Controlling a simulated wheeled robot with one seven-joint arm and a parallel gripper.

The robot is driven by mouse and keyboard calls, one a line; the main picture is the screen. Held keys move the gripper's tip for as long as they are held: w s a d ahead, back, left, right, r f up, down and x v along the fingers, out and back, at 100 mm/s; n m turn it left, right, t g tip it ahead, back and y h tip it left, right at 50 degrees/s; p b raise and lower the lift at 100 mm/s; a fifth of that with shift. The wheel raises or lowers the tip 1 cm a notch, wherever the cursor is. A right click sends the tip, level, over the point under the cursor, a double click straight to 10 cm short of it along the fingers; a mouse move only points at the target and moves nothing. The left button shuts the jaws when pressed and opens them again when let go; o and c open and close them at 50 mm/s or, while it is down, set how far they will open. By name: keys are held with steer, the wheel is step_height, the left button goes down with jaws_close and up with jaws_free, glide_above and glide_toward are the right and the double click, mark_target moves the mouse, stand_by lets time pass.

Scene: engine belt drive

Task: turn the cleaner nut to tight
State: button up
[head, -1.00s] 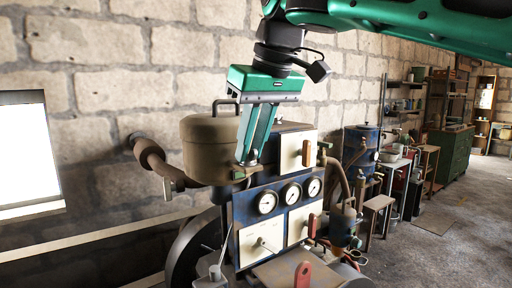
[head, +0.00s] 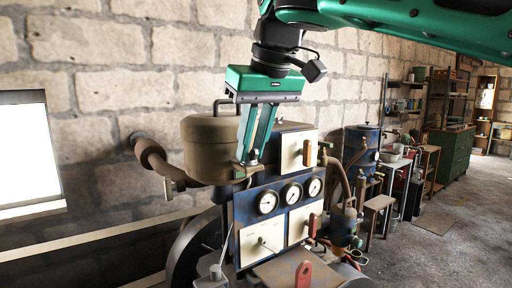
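A brown drum-shaped canister (head: 207,148) with a dark bar handle on top, which looks like the cleaner, sits at the upper left of the engine. My gripper (head: 247,163) points down along its right side. The fingertips are at a small bracket or fitting low on that side, near the top of the blue engine panel. I cannot make out the cleaner nut; it may be hidden behind the fingers. The fingers look close together, but whether they are shut on anything does not show.
A brown pipe (head: 152,158) runs to the stone wall at left. A blue drum (head: 358,140), shelves and a green cabinet stand at right.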

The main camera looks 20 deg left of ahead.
steer(key=o, duration=0.4)
steer(key=shift+w+d+f, duration=0.1)
steer(key=shift+w+f, duration=0.15)
steer(key=shift+f, duration=0.1)
steer(key=shift+r, duration=0.1)
steer(key=shift+s+r, duration=0.1)
steer(key=shift+s, duration=0.05)
steer(key=shift+r, duration=0.1)
steer(key=v, duration=1)
steer(key=shift+w+r, duration=0.2)
steer(key=shift+w, duration=0.05)
steer(key=shift+d, duration=0.1)
